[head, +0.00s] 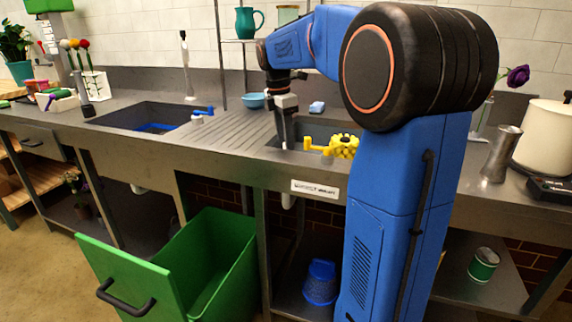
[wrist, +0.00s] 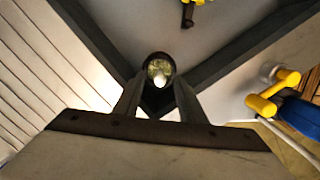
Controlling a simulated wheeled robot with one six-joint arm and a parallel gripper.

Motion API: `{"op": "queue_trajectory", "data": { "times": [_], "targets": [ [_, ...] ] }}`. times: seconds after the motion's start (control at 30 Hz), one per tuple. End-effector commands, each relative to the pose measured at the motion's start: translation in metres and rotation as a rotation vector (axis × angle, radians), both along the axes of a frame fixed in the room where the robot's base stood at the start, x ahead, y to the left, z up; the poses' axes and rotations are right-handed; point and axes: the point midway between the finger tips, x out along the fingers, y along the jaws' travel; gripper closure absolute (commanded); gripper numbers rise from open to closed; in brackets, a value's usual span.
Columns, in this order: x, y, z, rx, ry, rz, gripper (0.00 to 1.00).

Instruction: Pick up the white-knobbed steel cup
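The white-knobbed steel cup (wrist: 160,66) shows in the wrist view as a small round shape with a pale knob in its middle. It lies in line with the gap between the fingertips of my gripper (wrist: 160,84). The two fingers stand apart on either side of it. I cannot tell whether they touch the cup or only flank it from above. In the head view my gripper (head: 287,142) points down at the left end of the right sink basin. The cup does not show there.
A yellow scrubber (head: 343,146) is at the sink's front edge, with a yellow tap handle (wrist: 262,106) nearby. A blue bowl (head: 253,100) and blue sponge (head: 317,106) stand behind. The ribbed drainboard (head: 225,135) is clear.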

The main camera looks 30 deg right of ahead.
Motion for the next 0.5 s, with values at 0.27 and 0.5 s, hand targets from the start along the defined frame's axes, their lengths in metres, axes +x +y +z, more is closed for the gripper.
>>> {"op": "queue_trajectory", "data": {
  "times": [0.27,0.5],
  "targets": [
    [-0.001,-0.003,-0.023,0.000,0.001,0.001,0.63],
    [-0.001,-0.003,-0.023,0.000,0.000,0.001,0.70]
  ]
}}
